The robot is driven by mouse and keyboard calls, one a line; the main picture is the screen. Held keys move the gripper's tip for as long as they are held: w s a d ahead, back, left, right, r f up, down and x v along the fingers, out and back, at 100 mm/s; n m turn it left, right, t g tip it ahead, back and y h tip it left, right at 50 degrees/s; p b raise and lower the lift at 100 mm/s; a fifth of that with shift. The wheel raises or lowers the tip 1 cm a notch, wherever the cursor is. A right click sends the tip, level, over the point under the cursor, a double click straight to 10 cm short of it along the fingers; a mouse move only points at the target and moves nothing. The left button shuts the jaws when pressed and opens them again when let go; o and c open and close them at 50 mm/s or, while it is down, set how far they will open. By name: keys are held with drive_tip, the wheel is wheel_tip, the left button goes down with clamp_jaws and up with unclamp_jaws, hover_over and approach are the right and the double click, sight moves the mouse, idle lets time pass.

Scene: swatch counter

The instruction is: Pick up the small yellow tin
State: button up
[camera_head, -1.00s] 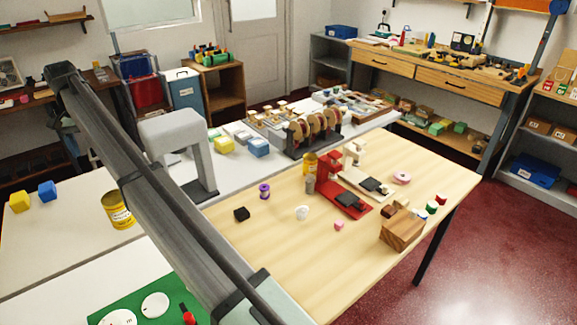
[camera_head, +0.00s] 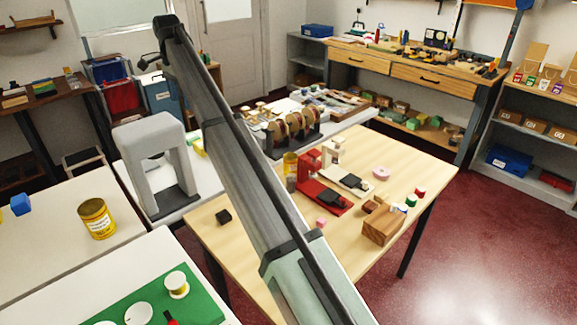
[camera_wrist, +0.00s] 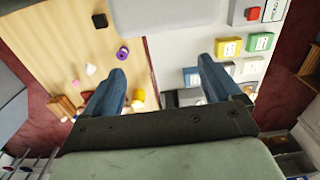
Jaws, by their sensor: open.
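A small yellow tin (camera_head: 290,162) stands on the light wooden table, close behind the red device and partly hidden by my arm. A small yellow shape beside my left finger in the wrist view (camera_wrist: 139,95) looks like this tin. I cannot make out the gripper in the head view.
The red device (camera_head: 318,190) and a wooden block (camera_head: 382,225) stand on the wooden table (camera_head: 365,262). A black cube (camera_wrist: 99,20) and a purple spool (camera_wrist: 122,53) lie there too. A grey arch (camera_head: 152,160) rises left of my arm. Yellow and green boxes (camera_wrist: 229,47) sit on the counter.

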drive_tip(key=w+d+m, duration=0.4)
drive_tip(key=d, duration=0.5)
drive_tip(key=w+d+m, duration=0.3)
drive_tip(key=w+d, duration=0.1)
drive_tip(key=d, duration=0.6)
drive_tip(key=m, duration=0.6)
hover_over(291, 156)
wheel_tip(291, 156, down, 18)
drive_tip(key=f, duration=0.9)
drive_tip(key=shift+w, duration=0.2)
drive_tip(key=shift+s+a+f, duration=0.1)
drive_tip(key=shift+s+f, duration=0.05)
drive_tip(key=shift+f, duration=2.45)
drive_tip(key=c, duration=1.3)
drive_tip(key=shift+c, duration=0.2)
drive_tip(key=shift+r, duration=0.15)
